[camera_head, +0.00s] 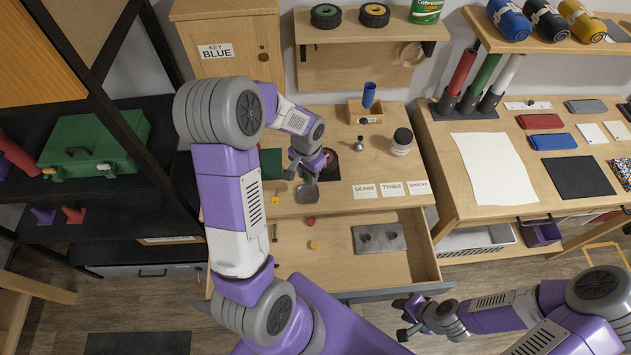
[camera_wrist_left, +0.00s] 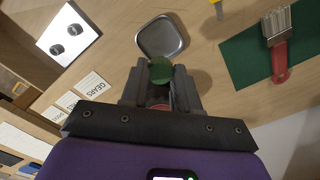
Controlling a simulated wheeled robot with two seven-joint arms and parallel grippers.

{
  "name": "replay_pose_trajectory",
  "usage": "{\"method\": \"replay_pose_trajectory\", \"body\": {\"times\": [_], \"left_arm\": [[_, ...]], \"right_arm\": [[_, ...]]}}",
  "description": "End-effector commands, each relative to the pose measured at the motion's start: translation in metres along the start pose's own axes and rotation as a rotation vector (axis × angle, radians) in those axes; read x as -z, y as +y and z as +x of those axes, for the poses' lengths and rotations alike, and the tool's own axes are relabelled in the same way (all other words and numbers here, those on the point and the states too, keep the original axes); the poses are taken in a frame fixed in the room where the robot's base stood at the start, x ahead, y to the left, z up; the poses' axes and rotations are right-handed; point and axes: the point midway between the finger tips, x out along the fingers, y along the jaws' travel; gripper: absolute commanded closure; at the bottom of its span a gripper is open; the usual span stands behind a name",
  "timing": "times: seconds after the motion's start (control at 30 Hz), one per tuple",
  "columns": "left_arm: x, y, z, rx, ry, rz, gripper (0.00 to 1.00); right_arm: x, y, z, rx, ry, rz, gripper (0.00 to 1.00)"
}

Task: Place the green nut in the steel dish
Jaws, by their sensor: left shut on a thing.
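My left gripper (camera_head: 306,177) is over the worktop, close to the steel dish (camera_head: 307,194). In the left wrist view the green nut (camera_wrist_left: 160,70) is between the fingertips of the left gripper (camera_wrist_left: 161,84), which is shut on it. The steel dish (camera_wrist_left: 165,36), a shallow square tray, lies just beyond the fingertips there, and the nut overlaps its near edge in the picture. How high the nut is above the worktop is hard to tell. My right gripper (camera_head: 408,318) is open and empty, low at the right, away from the bench.
An open drawer (camera_head: 350,266) below the worktop holds a metal plate (camera_head: 390,238) and small red and orange pieces. A green mat (camera_wrist_left: 265,50) with a red-handled brush (camera_wrist_left: 278,45) lies beside the dish.

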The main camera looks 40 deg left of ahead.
Motion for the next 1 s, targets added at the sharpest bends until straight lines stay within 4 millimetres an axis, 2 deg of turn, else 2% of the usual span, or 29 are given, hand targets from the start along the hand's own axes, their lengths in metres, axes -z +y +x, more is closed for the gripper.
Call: {"method": "replay_pose_trajectory", "body": {"times": [0.03,0.1,0.37,0.57,0.97,1.0], "left_arm": [[-0.001,0.0,0.013,-0.001,-0.005,0.0,0.98],[-0.001,0.001,0.026,-0.001,-0.004,0.001,0.98],[0.0,0.0,0.048,-0.001,-0.002,0.001,0.98],[0.0,0.0,0.076,0.0,-0.002,0.001,0.98],[0.0,0.0,0.083,0.0,0.0,0.001,0.98],[0.0,0.0,0.082,0.0,0.0,0.001,0.65]], "right_arm": [[0.0,0.001,0.002,0.0,-0.001,0.0,0.63],[0.0,0.002,0.004,0.0,0.0,0.001,0.63],[0.001,0.002,0.006,0.0,0.001,0.0,0.63],[0.001,0.004,0.009,0.0,0.001,0.0,0.63],[0.001,0.005,0.013,0.0,0.001,0.0,0.63],[0.001,0.005,0.012,0.0,0.001,0.0,0.63]]}}
